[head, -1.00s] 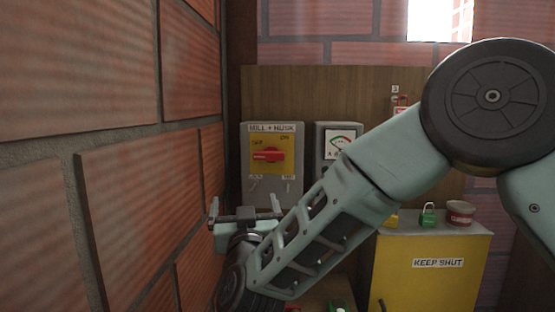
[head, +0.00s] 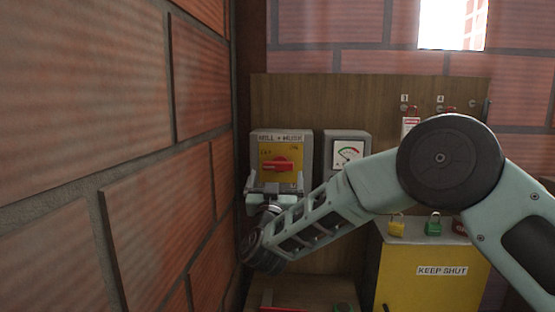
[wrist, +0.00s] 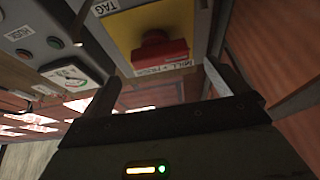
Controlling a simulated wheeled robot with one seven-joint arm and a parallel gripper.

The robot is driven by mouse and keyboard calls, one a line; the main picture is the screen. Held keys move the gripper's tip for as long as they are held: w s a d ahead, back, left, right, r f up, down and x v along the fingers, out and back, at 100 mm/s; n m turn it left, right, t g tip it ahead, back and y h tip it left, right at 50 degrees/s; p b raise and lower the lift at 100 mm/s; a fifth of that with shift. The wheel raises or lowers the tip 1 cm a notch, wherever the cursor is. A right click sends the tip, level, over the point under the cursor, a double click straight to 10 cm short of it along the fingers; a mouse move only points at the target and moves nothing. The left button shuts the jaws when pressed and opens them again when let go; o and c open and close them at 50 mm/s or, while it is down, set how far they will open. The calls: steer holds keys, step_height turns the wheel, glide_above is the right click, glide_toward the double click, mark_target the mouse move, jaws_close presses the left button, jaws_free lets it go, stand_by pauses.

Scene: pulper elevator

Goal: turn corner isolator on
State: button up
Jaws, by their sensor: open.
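The corner isolator is a grey box (head: 304,165) labelled MILL + HUSK, mounted on the wooden board beside the left brick wall. Its red handle (head: 281,164) lies roughly level on a yellow plate (head: 268,151); its lettering is too small to read surely now. My gripper (head: 275,186) is open and empty, just below and in front of the handle, covering the box's lower part. In the wrist view the red handle (wrist: 160,52) shows beyond and between the spread fingers (wrist: 163,85), with a gap; I see no contact.
A brick wall (head: 130,150) stands close on the left of my gripper. A meter box (head: 347,153) is right of the isolator. Tags hang at upper right.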

mark_target(278, 167)
steer(key=p+x, duration=0.1)
steer(key=x, duration=0.4)
steer(key=shift+p, duration=0.35)
steer(key=c, duration=1)
